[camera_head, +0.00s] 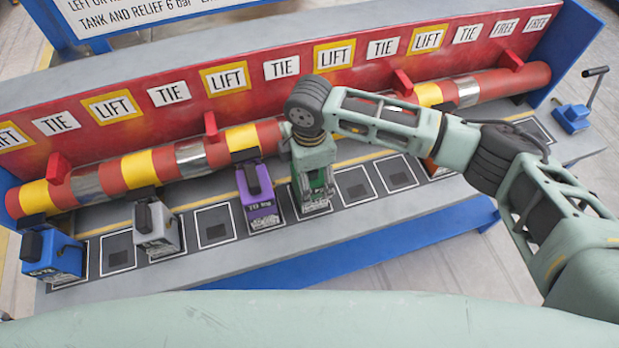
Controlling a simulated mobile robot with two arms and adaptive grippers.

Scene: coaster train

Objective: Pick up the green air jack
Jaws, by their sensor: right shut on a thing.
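The green air jack (316,200) stands in a marked square on the grey bench, in front of the red and yellow banded tube. My right gripper (315,172) reaches down over it from above and is shut on it. The gripper and wrist hide most of the jack; its lower part and base show. I cannot tell whether its base touches the bench. My left gripper is not in view.
A purple jack (259,203) stands close on the left. A grey jack (155,229) and a blue jack (52,254) stand further left. An orange jack (436,169) is partly hidden behind my right arm. The banded tube (140,168) runs behind. Empty squares (355,186) lie to the right.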

